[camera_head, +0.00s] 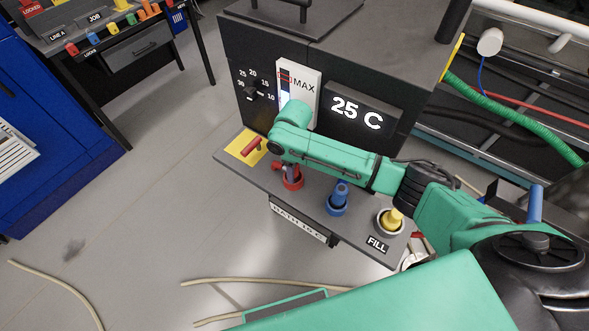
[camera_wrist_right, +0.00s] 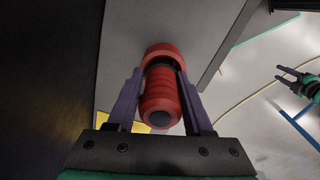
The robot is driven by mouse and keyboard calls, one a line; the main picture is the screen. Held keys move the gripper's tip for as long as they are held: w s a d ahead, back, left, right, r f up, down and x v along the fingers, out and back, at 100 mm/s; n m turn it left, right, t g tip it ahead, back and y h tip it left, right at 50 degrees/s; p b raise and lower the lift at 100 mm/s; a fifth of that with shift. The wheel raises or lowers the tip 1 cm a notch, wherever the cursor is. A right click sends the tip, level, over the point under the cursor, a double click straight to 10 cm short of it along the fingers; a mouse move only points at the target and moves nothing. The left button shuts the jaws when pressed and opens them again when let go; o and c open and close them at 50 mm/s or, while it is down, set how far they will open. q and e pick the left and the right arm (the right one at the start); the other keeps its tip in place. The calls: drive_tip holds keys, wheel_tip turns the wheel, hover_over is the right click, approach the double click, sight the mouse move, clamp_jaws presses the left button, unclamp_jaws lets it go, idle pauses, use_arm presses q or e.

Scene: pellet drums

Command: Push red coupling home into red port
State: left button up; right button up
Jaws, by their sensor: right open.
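The red coupling (camera_wrist_right: 160,100) shows in the right wrist view, its end toward me. Its far end meets the red port (camera_wrist_right: 160,50), a red ring on the grey shelf, with a dark band between them. In the head view the red port (camera_head: 293,184) is partly hidden by my right arm. My right gripper (camera_wrist_right: 160,72) is open, with one purple finger on each side of the coupling; I cannot tell if they touch it. My left gripper (camera_wrist_right: 286,76) shows small at the right of the right wrist view, fingers apart and empty.
A red handle (camera_head: 252,146) stands on a yellow plate at left. The dark machine with a 25 C display (camera_head: 356,115) rises behind. Hoses lie on the floor.

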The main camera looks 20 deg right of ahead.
drive_tip(key=shift+s+a+f, duration=0.1)
drive_tip(key=shift+s+f, duration=0.45)
drive_tip(key=r, duration=0.9)
drive_tip(key=w+r, duration=0.1)
drive_tip(key=r, duration=0.3)
drive_tip(key=shift+r+b, duration=0.2)
drive_tip(key=shift+b, duration=0.15)
drive_tip(key=shift+s, duration=0.1)
